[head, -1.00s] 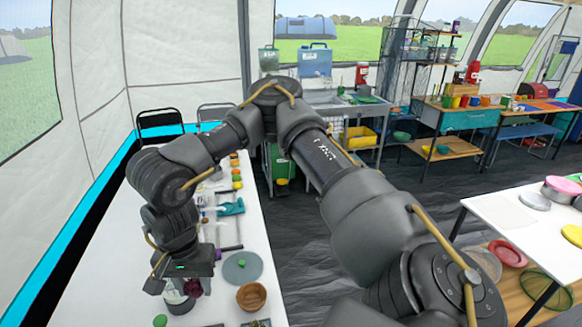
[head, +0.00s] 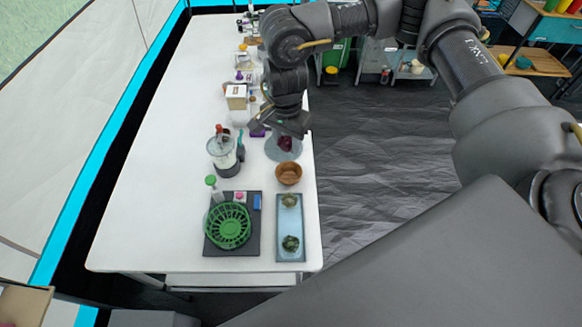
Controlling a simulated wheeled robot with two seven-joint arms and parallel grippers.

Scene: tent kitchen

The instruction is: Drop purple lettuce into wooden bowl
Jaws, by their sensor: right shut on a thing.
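The purple lettuce (head: 286,143) is a small dark purple clump just below my right gripper (head: 284,133), which is shut on it. The fingertips are mostly hidden by the dark wrist. In the picture the lettuce overlaps a round grey board (head: 272,152); its exact height above it is hard to tell. The wooden bowl (head: 289,174) is brown and round, stands on the white table just nearer than the lettuce, and looks empty. My left gripper is not in view.
Nearer are a green colander (head: 228,228) on a dark mat and a blue-grey tray (head: 290,247) with green vegetables. Boxes and bottles line the far table. The table's left side is clear.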

